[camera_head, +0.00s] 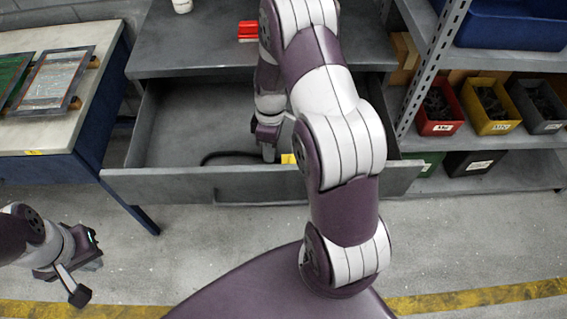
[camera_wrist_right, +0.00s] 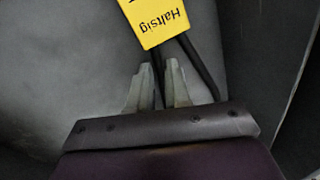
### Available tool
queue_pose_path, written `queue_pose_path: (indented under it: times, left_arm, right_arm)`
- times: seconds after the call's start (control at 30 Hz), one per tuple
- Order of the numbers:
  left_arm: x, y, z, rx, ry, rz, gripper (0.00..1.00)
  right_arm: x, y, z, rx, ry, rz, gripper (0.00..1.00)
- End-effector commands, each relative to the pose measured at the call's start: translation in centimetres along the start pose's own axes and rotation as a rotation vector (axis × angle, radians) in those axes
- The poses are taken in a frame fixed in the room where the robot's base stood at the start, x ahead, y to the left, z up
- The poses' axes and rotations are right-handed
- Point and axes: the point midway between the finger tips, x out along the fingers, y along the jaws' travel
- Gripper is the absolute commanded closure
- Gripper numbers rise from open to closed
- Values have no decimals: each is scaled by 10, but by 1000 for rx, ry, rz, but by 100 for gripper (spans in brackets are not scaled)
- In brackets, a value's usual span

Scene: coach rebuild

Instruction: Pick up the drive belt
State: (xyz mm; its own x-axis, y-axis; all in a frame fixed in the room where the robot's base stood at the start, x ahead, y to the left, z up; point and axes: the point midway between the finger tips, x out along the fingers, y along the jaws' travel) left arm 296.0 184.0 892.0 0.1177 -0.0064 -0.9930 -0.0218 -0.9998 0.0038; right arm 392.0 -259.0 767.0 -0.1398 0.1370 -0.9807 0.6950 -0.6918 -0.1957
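The drive belt (camera_head: 224,156) is a thin black loop lying in the open grey drawer, partly hidden by my right arm. In the right wrist view the belt (camera_wrist_right: 203,68) shows two dark strands running from under a yellow tag (camera_wrist_right: 155,20). My right gripper (camera_head: 268,155) reaches down into the drawer at the belt. In the right wrist view my right gripper (camera_wrist_right: 160,68) has its fingers close together on either side of one strand, and looks shut on it. My left gripper (camera_head: 88,280) is open and empty, low over the floor at the left.
The drawer front (camera_head: 160,186) and side walls surround my right gripper. A red object (camera_head: 248,30) sits on the cabinet top (camera_head: 180,50). A workbench (camera_head: 60,135) stands left; a shelf with several bins (camera_head: 440,128) stands right. Floor before the drawer is clear.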

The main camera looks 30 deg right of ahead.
Motion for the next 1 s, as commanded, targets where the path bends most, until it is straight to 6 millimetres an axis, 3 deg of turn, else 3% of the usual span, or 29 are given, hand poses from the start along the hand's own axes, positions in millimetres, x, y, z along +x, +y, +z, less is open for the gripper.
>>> queue_pose_path:
  times: [0.27,0.3,0.33,0.67,1.0]
  left_arm:
    - [0,0,0,0,0,0,100]
    - [0,0,0,0,0,0,100]
    - [0,0,0,0,0,0,100]
    - [0,0,0,0,0,0,100]
    - [-8,0,-1,0,0,0,100]
  right_arm:
    - [6,0,0,1,1,2,82]
    - [6,0,0,1,1,2,95]
    - [6,0,0,1,1,2,100]
    - [2,0,0,1,1,3,100]
    - [-72,-15,0,1,3,5,100]
